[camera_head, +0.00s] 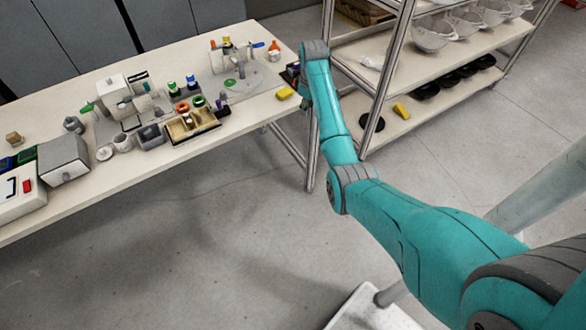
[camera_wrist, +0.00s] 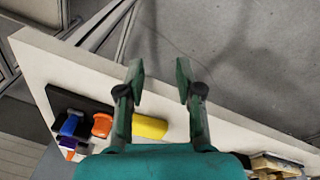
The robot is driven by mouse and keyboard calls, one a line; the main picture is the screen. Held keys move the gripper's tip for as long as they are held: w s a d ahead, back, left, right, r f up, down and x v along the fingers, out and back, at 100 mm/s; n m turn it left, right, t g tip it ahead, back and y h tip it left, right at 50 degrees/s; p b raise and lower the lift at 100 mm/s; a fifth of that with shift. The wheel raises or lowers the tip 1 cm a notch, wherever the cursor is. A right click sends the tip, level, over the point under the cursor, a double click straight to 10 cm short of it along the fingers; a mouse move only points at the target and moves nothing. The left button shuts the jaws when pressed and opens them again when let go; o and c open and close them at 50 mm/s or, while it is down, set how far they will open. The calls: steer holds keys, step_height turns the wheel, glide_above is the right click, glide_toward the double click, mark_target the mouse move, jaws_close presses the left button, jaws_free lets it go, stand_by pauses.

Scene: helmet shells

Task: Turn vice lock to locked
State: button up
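In the head view a grey fixture on a rounded plate (camera_head: 262,84) stands near the table's right end, with a small blue piece and orange pieces on it. It may carry the vice, but I cannot make out which part is the vice lock or how it is set. My gripper (camera_wrist: 160,75) is open and empty in the wrist view, its two fingers apart over the table edge and the floor beyond. In the head view my gripper is mostly hidden by my wrist at the table's right end. No vice is recognisable in the wrist view.
A yellow block (camera_head: 284,93) lies near the table edge; a yellow piece also shows beside my fingers in the wrist view (camera_wrist: 150,127), near an orange piece (camera_wrist: 102,125) and a blue piece (camera_wrist: 70,123). A shelf rack (camera_head: 440,55) with helmet shells stands close right of my arm.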

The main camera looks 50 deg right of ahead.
steer(key=s+a+f+t+h, duration=0.1)
steer(key=s+a+f+t, duration=0.2)
steer(key=a+f, duration=1.1)
steer(key=shift+s+a+f+m, duration=0.15)
steer(key=shift+s+f+m, duration=0.25)
steer(key=shift+s+f, duration=1.05)
steer(key=shift+s+r, duration=0.1)
steer(key=shift+s, duration=0.05)
steer(key=s+a+f+m+t, duration=0.1)
steer(key=s+a+f+t, duration=0.1)
steer(key=s+a, duration=0.8)
steer(key=s+a+f+t, duration=0.1)
steer(key=s+a+t, duration=0.2)
steer(key=s+a, duration=0.7)
steer(key=s+a+r+t+y, duration=0.1)
steer(key=s+a+r+t, duration=0.1)
steer(key=s+r, duration=0.9)
steer(key=s+a+r+m+t+y, duration=0.1)
steer(key=s+a+r+t, duration=0.2)
steer(key=s+r, duration=0.8)
step_height(320, 180, up, 4)
steer(key=shift+s+a+r, duration=0.25)
steer(key=shift+s+a, duration=0.1)
steer(key=shift+a, duration=0.75)
